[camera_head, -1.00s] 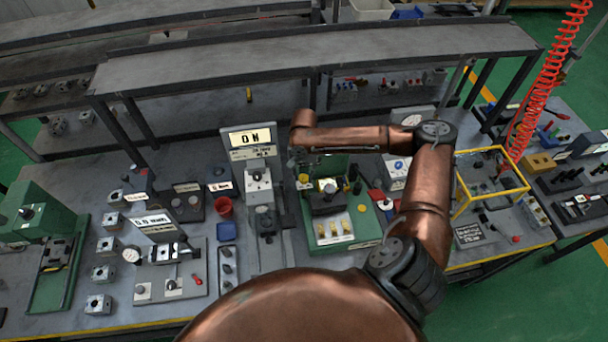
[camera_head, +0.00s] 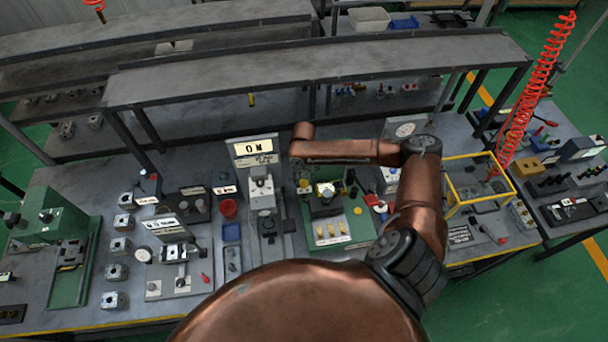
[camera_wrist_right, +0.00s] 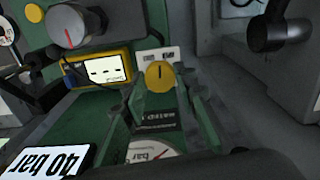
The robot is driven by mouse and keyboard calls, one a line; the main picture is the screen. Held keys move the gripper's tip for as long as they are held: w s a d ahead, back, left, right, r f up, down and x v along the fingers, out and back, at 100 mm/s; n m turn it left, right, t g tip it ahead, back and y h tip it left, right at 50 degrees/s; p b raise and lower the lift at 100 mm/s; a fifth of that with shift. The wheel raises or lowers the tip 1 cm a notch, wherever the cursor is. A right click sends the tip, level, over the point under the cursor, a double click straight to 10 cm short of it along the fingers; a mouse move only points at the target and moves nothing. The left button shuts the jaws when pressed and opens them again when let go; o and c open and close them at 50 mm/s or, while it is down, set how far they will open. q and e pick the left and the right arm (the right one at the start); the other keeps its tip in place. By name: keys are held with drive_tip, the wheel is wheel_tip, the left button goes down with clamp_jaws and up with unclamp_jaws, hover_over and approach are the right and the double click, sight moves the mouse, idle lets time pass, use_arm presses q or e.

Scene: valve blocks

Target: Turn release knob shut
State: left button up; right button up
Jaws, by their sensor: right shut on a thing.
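A yellow knob (camera_wrist_right: 160,76) with a dark pointer line, which I take for the release knob, sits in the middle of the right wrist view. The line stands about upright in that picture. My right gripper (camera_wrist_right: 163,90) has a slim finger on each side of the knob and is shut on it. In the head view my copper right forearm reaches over the back of a green valve block (camera_head: 358,228); its fingertips are hard to make out there. A grey knob with a red line (camera_wrist_right: 72,25) is at the upper left of the wrist view. My left gripper is not in view.
A yellow box with a display (camera_wrist_right: 103,70), a round gauge (camera_wrist_right: 150,153) and a "40 bar" label (camera_wrist_right: 48,162) are close by. In the head view, an ON sign (camera_head: 253,148) stands left of the block and a yellow frame (camera_head: 480,182) right of it.

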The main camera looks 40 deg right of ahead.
sight(304, 182)
drive_tip(key=n+p, duration=0.3)
drive_tip(key=shift+s+r+n, duration=0.1)
drive_tip(key=shift+r+n, duration=0.05)
drive_tip(key=shift+n, duration=0.25)
drive_tip(key=n+p, duration=0.2)
drive_tip(key=n, duration=0.2)
drive_tip(key=shift+p, duration=0.4)
drive_tip(key=shift+f+n, duration=0.2)
drive_tip(key=shift+n, duration=0.1)
drive_tip(key=o, duration=1.2)
drive_tip(key=shift+c, duration=0.2)
drive_tip(key=shift+r, duration=0.1)
wheel_tip(304, 182, up, 12)
